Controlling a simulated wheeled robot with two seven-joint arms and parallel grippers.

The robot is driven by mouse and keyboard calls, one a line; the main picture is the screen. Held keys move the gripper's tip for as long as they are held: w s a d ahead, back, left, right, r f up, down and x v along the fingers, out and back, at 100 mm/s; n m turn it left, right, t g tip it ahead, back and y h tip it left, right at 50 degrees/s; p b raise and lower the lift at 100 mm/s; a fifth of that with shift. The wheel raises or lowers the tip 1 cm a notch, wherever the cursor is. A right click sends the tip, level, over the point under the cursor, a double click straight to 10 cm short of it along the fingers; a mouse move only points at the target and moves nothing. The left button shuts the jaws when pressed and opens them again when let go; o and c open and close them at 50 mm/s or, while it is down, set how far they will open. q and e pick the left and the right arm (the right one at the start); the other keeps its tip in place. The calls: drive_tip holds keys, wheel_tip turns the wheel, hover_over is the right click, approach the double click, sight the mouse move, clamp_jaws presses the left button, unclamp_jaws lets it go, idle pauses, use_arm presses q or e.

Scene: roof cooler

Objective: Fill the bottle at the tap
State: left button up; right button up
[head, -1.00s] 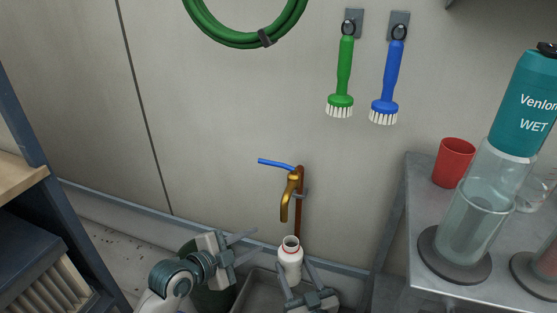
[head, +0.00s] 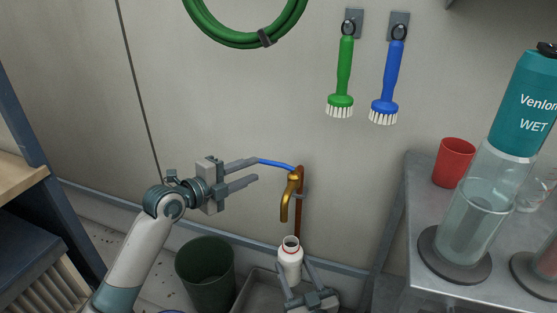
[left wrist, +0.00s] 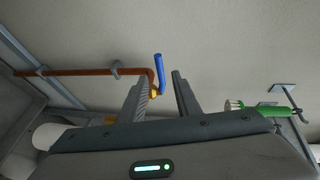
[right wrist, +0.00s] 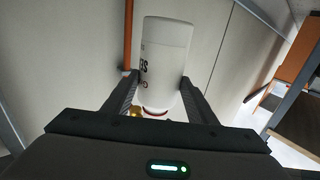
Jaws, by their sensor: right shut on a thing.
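The brass tap (head: 291,196) is on a copper pipe on the wall, with a blue lever (head: 276,164) pointing left. My left gripper (head: 257,170) is open and empty at the lever's left end. In the left wrist view the lever (left wrist: 161,72) shows between and beyond the open fingers. The white bottle (head: 289,264) stands upright, open-mouthed, below the tap spout, with a gap between them. My right gripper (head: 296,283) is shut on its sides. The bottle (right wrist: 165,60) also shows between the fingers in the right wrist view. No water stream shows.
A grey basin (head: 258,293) lies below the bottle, with a dark green bin (head: 205,270) to its left. A metal table (head: 398,240) at right holds a red cup (head: 454,163) and a clear cylinder (head: 473,215). Green and blue brushes hang above.

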use_arm(q)
drive_tip(key=shift+w+d, duration=0.1)
drive_tip(key=x, duration=1.1)
drive_tip(key=shift+w+d, duration=0.2)
drive_tip(key=shift+w, duration=0.05)
drive_tip(key=shift+f, duration=0.1)
drive_tip(key=shift+c, duration=0.6)
clamp_jaws()
